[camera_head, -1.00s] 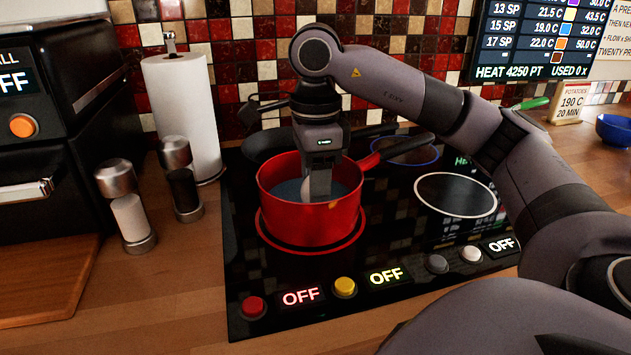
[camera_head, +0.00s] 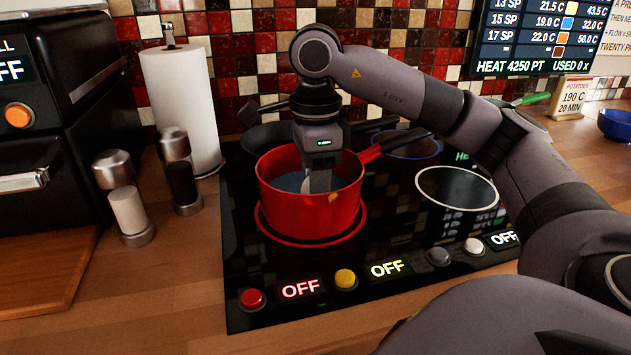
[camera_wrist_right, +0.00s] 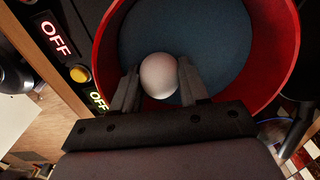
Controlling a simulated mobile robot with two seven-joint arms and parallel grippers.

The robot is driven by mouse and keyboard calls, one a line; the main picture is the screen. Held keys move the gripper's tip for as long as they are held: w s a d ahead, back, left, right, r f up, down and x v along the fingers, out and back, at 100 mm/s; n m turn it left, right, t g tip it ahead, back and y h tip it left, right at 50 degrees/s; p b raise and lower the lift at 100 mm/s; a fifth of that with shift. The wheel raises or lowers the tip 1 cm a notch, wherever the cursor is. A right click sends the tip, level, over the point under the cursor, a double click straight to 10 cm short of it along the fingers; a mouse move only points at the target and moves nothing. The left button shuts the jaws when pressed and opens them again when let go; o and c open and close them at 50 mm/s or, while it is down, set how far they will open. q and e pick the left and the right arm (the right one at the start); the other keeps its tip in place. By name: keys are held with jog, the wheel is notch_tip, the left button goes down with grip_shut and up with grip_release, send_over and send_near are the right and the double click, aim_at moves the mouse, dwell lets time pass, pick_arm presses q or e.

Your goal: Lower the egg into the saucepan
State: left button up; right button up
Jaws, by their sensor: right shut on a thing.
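The red saucepan (camera_head: 300,215) stands on the left burner of the black hob, with its handle towards the back right. My right gripper (camera_head: 317,182) reaches straight down inside it. In the right wrist view this gripper (camera_wrist_right: 160,82) is shut on the white egg (camera_wrist_right: 159,75), one finger on each side. The egg is over the saucepan's blue-grey interior (camera_wrist_right: 215,35), within the red wall. I cannot tell whether it touches the bottom. In the head view the egg is mostly hidden by the fingers and rim. My left gripper is not in view.
A dark pan (camera_head: 265,137) sits behind the saucepan. The right burner (camera_head: 456,188) is empty. Knobs with OFF displays (camera_head: 300,289) line the hob's front. Two shakers (camera_head: 126,205) and a paper roll (camera_head: 182,110) stand to the left.

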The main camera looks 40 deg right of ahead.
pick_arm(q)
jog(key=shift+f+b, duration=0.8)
pick_arm(e)
jog(key=shift+f, duration=1.1)
jog(key=o, duration=1.1)
jog(key=shift+o, duration=0.2)
jog(key=shift+r, duration=0.7)
notch_tip(320, 180, up, 4)
jog(key=shift+r+p, duration=0.2)
jog(key=shift+p, duration=1.05)
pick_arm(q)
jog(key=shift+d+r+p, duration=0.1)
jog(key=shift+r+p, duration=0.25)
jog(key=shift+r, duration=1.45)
pick_arm(e)
jog(key=shift+r, duration=0.7)
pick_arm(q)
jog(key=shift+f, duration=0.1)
